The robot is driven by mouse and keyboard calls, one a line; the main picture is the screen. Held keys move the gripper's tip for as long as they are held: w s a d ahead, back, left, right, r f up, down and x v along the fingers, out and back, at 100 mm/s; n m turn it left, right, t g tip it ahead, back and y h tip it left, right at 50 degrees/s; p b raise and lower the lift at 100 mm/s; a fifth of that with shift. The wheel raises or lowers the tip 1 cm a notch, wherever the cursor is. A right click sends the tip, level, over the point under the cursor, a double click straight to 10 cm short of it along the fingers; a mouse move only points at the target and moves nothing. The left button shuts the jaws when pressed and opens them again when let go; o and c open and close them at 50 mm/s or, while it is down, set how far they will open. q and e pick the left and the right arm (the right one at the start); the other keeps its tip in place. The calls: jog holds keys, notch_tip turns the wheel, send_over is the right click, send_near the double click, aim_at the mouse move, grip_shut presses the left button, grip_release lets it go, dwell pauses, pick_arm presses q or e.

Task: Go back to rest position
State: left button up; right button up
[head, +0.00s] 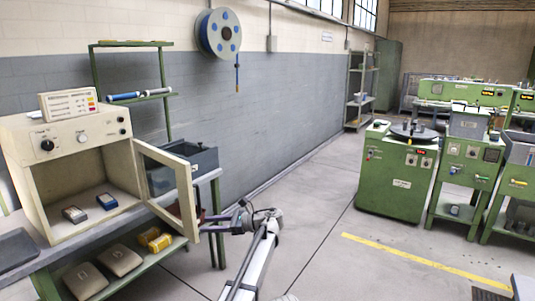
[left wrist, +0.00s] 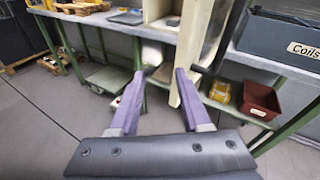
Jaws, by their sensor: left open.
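My left gripper (head: 222,219) is in the lower middle of the head view, beside the open door (head: 172,180) of the cream cabinet (head: 75,165). In the left wrist view the left gripper (left wrist: 161,80) has its two purple fingers spread apart. Nothing shows held between them, and the door (left wrist: 203,50) stands behind the right finger. I cannot tell from these views whether a finger touches the door. My right gripper is not in view.
Two small boxes (head: 107,201) lie inside the cabinet on the bench. A dark bin (head: 183,166) labelled Coils stands right of it. Yellow items (head: 160,243) and a red-brown bin (left wrist: 259,101) are on the lower shelf. Green machines (head: 398,175) stand right, with clear floor between.

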pick_arm(q)
jog(key=s+a+f+n+g+h, duration=0.1)
jog(key=s+f+n+h, duration=0.55)
jog(key=s+f, duration=0.4)
jog(key=s+a+f+n+h, duration=0.1)
jog(key=s+f+n+h, duration=0.55)
jog(key=s, duration=0.75)
jog(key=s+d+f+n+h, duration=0.1)
jog(key=s+d+h, duration=0.1)
jog(key=s+d, duration=1.15)
notch_tip(320, 180, up, 14)
jog(key=w+d+p, duration=0.1)
jog(key=d+p, duration=0.1)
jog(key=p, duration=1.2)
jog(key=shift+w+g, duration=0.15)
jog(key=shift+g, duration=0.25)
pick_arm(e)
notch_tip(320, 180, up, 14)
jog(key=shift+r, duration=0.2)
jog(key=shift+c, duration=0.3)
